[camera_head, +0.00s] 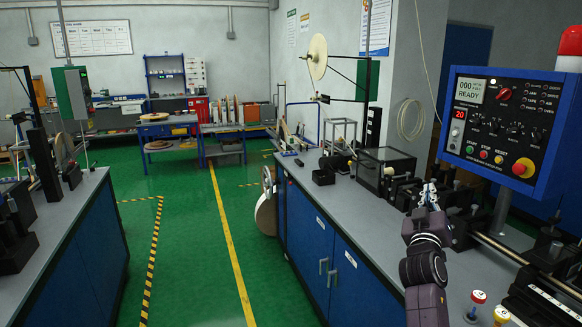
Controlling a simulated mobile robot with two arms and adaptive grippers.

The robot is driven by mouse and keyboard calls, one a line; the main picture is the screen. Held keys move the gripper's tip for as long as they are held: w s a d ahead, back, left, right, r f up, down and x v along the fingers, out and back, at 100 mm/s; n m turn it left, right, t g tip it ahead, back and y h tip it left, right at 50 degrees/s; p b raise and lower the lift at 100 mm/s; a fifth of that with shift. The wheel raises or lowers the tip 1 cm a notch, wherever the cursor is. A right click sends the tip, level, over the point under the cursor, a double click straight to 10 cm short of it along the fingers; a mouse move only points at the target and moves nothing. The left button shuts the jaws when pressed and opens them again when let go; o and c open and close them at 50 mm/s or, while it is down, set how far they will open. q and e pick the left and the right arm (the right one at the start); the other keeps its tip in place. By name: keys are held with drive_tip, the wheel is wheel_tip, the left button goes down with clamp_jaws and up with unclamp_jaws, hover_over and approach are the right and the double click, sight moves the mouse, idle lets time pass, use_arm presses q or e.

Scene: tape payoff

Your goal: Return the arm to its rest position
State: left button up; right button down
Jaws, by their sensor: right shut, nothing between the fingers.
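My right gripper (428,196) shows in the head view at the right, at the end of my dark purple-grey arm. Its pale fingers are shut with nothing between them. It is in front of the dark machine parts on the right workbench (330,225), and I cannot tell its exact height above the bench top. My left gripper is not in view.
A blue control panel (503,130) with a red stop button stands right of my gripper. A clear-sided box (385,170) sits behind it. Small capped bottles (477,303) stand at the front right. The green floor aisle (190,240) is clear.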

drive_tip(key=s+a+f+n+g+y, duration=0.1)
drive_tip(key=a+f+g+y, duration=0.15)
drive_tip(key=f, duration=1.15)
drive_tip(key=s+a+f+n+g+y, duration=0.1)
drive_tip(key=a+f+y, duration=0.15)
drive_tip(key=f, duration=1.15)
drive_tip(key=s+a+f+g+y, duration=0.1)
drive_tip(key=s+a+f+g, duration=0.1)
drive_tip(key=s+f, duration=0.5)
drive_tip(key=s+a+f+n+g+y, duration=0.1)
drive_tip(key=s+a+f, duration=0.15)
drive_tip(key=f, duration=0.85)
drive_tip(key=s+a+f+g, duration=0.1)
drive_tip(key=s+f+g, duration=0.1)
drive_tip(key=s+f, duration=0.55)
drive_tip(key=s+a+f+g+y, duration=0.15)
drive_tip(key=s+f+g, duration=0.35)
drive_tip(key=s+f, duration=1.7)
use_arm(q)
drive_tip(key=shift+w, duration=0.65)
use_arm(e)
drive_tip(key=s+f+g, duration=0.2)
drive_tip(key=s+f, duration=0.1)
drive_tip(key=s, duration=1.1)
drive_tip(key=s+f+m+g, duration=0.1)
drive_tip(key=s+f+g, duration=0.1)
drive_tip(key=s, duration=1.3)
drive_tip(key=shift+f, duration=0.4)
